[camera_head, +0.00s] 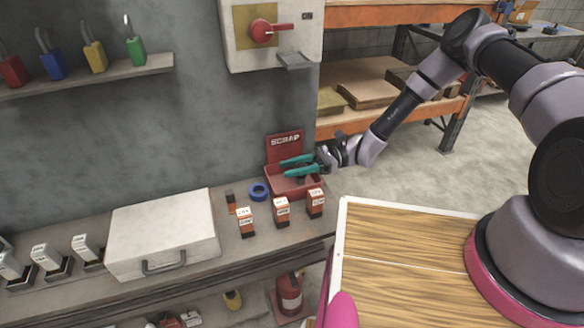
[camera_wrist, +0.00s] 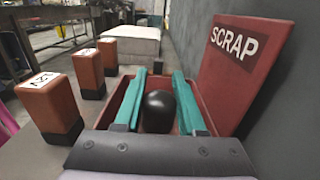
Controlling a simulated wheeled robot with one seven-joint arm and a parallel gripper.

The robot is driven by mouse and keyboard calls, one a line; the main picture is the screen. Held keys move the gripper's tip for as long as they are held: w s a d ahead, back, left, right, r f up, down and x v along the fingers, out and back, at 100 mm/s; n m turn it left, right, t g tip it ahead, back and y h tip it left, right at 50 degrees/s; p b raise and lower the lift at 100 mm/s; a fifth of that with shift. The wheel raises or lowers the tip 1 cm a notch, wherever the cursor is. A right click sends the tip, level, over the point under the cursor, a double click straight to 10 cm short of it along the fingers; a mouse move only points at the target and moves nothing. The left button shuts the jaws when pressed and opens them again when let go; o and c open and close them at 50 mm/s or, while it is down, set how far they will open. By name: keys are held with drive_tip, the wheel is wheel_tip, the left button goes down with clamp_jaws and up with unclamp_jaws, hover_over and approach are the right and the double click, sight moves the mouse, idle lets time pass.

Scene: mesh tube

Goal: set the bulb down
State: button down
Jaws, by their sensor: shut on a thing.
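My gripper (camera_head: 299,166) is over the red bin marked SCRAP (camera_head: 300,192) on the bench, with its teal fingers pointing left. In the wrist view my gripper (camera_wrist: 160,76) has a dark, rounded bulb (camera_wrist: 159,112) between its fingers and is shut on it. The red bin (camera_wrist: 122,92) shows around and beyond the fingers, and its upright SCRAP panel (camera_wrist: 238,60) stands on the right. I cannot tell whether the bulb touches the bin. The bulb cannot be made out in the head view.
Three orange-brown labelled boxes (camera_head: 281,211) stand in front of the bin. The grey wall (camera_head: 200,130) rises close behind the bench. A switch box (camera_head: 270,35) hangs above.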

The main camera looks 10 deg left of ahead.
drive_tip(key=shift+f, duration=0.1)
drive_tip(key=c, duration=0.5)
unclamp_jaws()
drive_tip(key=shift+w+d, duration=0.25)
drive_tip(key=shift+d, duration=0.05)
drive_tip(key=v, duration=1.1)
drive_tip(key=shift+d, duration=0.2)
